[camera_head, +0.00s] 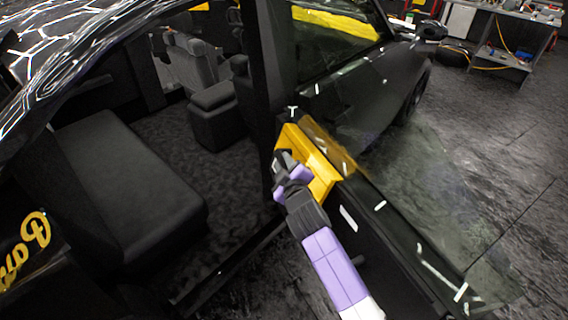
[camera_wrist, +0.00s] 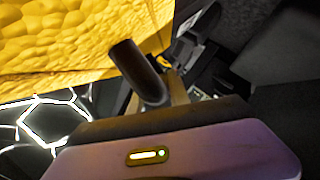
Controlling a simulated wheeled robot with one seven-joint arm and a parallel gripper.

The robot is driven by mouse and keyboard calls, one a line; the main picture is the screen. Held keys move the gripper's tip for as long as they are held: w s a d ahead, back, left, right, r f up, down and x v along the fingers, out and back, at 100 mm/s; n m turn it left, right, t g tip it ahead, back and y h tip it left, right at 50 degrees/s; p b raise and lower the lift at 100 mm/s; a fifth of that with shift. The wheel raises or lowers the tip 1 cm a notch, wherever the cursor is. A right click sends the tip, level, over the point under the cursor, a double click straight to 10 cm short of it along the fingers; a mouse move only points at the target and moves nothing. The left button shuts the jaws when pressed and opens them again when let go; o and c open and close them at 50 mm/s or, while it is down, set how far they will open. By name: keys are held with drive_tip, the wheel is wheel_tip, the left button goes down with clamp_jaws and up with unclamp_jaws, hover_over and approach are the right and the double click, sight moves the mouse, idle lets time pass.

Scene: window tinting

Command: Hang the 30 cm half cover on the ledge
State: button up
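The yellow half cover (camera_head: 322,178) is at the top edge of the open car door in the head view, at the end of the ledge (camera_head: 375,220) nearest the car's pillar. A duller brownish-yellow area (camera_head: 335,148) shows behind it, seemingly through glass. I cannot tell whether the cover rests on the ledge or is held just above it. My gripper (camera_head: 281,160) is at the cover's left side, on the cabin side of the door. In the wrist view, a yellow quilted surface (camera_wrist: 75,35) fills the upper left, beside a dark round finger (camera_wrist: 138,70). The grip itself is hidden.
Several white marks lie along the door and its glass. The cabin holds a black bench (camera_head: 115,185) and grey seats (camera_head: 195,65). Another yellow cover (camera_head: 335,22) lies by the front window. A workbench (camera_head: 500,50) stands far right; the floor right of the door is clear.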

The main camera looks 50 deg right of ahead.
clamp_jaws()
drive_tip(key=shift+r, duration=0.1)
drive_tip(key=shift+d+r+p, duration=0.1)
drive_tip(key=shift+r+p, duration=1.15)
drive_tip(key=shift+r, duration=0.2)
drive_tip(key=w+a+r+b, duration=0.1)
drive_tip(key=w+a+r, duration=0.1)
drive_tip(key=a, duration=0.5)
drive_tip(key=shift+w+a+r+b, duration=0.15)
drive_tip(key=shift+w+r+b, duration=0.15)
drive_tip(key=shift+r+b, duration=0.1)
idle(0.4)
